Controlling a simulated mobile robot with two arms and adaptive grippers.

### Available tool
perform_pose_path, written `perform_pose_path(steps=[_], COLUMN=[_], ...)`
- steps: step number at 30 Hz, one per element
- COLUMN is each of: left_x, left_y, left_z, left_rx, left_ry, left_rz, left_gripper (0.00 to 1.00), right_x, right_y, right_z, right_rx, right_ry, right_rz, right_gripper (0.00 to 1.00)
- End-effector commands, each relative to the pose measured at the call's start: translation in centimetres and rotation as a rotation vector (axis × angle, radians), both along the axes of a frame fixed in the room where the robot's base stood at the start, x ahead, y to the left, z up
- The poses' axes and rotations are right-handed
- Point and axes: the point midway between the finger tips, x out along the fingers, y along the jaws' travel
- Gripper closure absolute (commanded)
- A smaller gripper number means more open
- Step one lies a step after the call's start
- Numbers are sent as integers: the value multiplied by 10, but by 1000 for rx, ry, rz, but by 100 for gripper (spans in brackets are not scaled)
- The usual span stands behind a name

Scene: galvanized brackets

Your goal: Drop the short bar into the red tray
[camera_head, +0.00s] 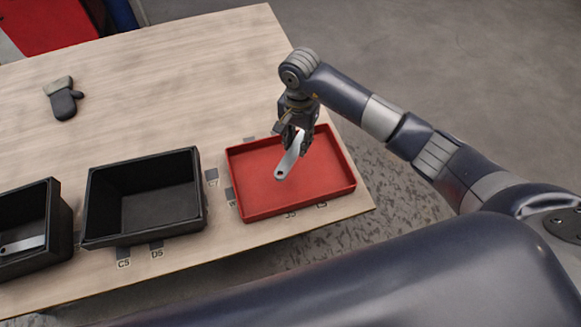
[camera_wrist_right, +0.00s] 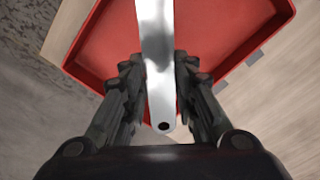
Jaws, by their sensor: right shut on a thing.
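The short bar (camera_head: 289,160) is a flat silver metal strip with a hole near its end. My right gripper (camera_head: 294,138) is shut on it and holds it tilted over the red tray (camera_head: 243,204). In the right wrist view the bar (camera_wrist_right: 157,50) runs between the two dark fingers of the gripper (camera_wrist_right: 160,90), its holed end towards the palm. The red tray (camera_wrist_right: 215,62) lies below it and looks empty in both views. I cannot tell how high the bar is above the tray floor. My left gripper is not in view.
A black bin (camera_head: 100,210), empty, stands left of the red tray. Another black bin (camera_head: 62,225) at the far left holds a metal bar (camera_head: 22,245).

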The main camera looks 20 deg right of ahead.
Motion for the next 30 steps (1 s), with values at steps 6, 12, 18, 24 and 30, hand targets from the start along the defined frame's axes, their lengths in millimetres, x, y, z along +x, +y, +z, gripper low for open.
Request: perform_pose_path(steps=[6, 12, 18, 24, 30], left_x=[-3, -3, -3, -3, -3], left_y=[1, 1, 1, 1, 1], left_z=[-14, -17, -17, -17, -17], left_rx=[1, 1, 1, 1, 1], left_ry=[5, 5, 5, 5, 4], left_rz=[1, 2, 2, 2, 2], left_gripper=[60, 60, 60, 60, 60], right_x=[0, 0, 0, 0, 0], right_y=[1, 1, 1, 0, 0], right_z=[-25, -32, -32, -32, -32], right_rx=[2, 2, 1, 1, 1], right_ry=[1, -1, -1, -1, -1], right_rz=[1, 2, 2, 2, 2], right_gripper=[100, 100, 100, 50, 50])
